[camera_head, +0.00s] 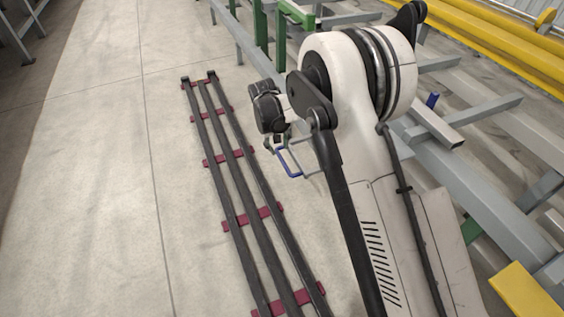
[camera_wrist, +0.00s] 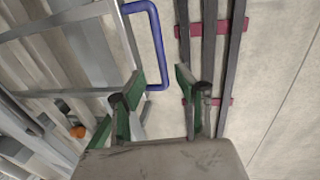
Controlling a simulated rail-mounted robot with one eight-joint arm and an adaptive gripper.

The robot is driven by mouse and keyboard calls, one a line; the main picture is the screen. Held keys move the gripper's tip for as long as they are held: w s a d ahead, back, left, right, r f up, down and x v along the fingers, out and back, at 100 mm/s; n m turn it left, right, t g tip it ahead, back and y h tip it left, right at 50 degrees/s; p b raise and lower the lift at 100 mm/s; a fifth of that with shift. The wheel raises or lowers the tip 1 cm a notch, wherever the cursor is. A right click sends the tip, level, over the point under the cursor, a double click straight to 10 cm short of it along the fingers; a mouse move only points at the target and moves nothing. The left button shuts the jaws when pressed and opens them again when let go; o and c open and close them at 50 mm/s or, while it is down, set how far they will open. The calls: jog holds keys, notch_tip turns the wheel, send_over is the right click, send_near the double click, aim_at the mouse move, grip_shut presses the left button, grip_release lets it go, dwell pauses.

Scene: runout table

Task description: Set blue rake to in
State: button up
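The blue rake shows as a blue U-shaped handle (camera_head: 289,164) beside my gripper in the head view. In the wrist view the blue handle (camera_wrist: 157,40) stands at the top centre, joined to grey rods on its left. My gripper (camera_head: 277,143) is small and partly hidden by my arm in the head view. In the wrist view my gripper (camera_wrist: 160,76) has its green-padded fingers apart. The lower corner of the handle appears in the gap between the fingertips; I cannot tell whether it is touching them or how deep it lies.
Long dark bars (camera_head: 232,160) on red crosspieces (camera_head: 252,219) lie left of my gripper. Grey table beams (camera_head: 460,190) run along the right, with a small blue piece (camera_head: 432,100) among them. Green posts (camera_head: 280,40) stand at the back. Concrete floor (camera_head: 100,180) is clear at left.

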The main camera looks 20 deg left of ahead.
aim_at(283, 161)
jog(key=f, duration=0.2)
jog(key=f+b, duration=0.1)
jog(key=f, duration=0.2)
jog(key=w+d+f+b, duration=0.1)
jog(key=f, duration=0.1)
jog(key=shift+d+f, duration=0.1)
jog(key=shift+f, duration=0.25)
grip_shut()
